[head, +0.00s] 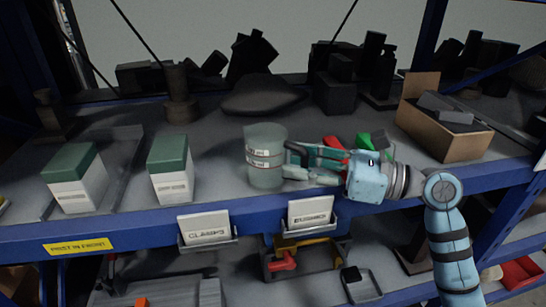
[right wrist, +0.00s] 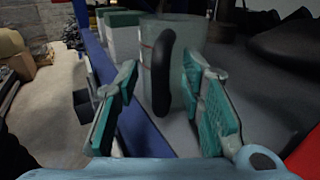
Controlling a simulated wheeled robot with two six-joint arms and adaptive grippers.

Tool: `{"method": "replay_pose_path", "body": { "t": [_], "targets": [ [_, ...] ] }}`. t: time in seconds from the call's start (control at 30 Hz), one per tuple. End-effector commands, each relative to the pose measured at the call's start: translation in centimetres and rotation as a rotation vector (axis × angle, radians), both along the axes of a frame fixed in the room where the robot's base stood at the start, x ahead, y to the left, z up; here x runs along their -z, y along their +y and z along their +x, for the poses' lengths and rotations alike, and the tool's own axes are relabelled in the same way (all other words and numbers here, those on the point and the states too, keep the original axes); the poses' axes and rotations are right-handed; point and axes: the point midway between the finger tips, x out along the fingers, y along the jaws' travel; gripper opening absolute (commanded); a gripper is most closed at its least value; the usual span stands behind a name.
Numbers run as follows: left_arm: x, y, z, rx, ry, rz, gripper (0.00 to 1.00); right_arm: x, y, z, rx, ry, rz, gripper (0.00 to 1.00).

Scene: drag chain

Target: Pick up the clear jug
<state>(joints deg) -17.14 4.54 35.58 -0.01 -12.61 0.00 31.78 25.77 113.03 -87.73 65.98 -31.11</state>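The clear jug (head: 265,172) stands upright near the front edge of the shelf, with red-marked white labels around its middle. In the right wrist view the jug (right wrist: 187,40) faces me with its black handle (right wrist: 164,66). My right gripper (head: 291,163) comes in from the right, level with the jug and close to its handle side. Its teal-padded fingers (right wrist: 160,85) are spread wide, with the handle showing between them. I cannot tell whether the fingers touch the jug. My left gripper is not in view.
Two white boxes with green lids (head: 170,170) (head: 75,180) stand left of the jug. Red (head: 334,143) and green (head: 364,140) items lie behind my gripper. A cardboard box (head: 440,130) stands at right. Label holders hang on the blue shelf edge (head: 120,232).

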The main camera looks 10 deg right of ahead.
Motion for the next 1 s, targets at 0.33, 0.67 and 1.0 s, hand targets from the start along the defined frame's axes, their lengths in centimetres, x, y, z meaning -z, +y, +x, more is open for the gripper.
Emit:
{"method": "replay_pose_path", "body": {
  "t": [0.33,0.67,1.0],
  "targets": [
    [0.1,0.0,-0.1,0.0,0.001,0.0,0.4,0.1,-0.1,0.0,0.0,0.0,0.0,0.0],
    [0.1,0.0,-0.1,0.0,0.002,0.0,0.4,0.0,-0.1,0.0,0.0,-0.001,0.0,0.0],
    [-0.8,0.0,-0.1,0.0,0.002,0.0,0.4,-7.2,-0.1,0.0,0.0,-0.007,0.0,0.0]
  ]
}}
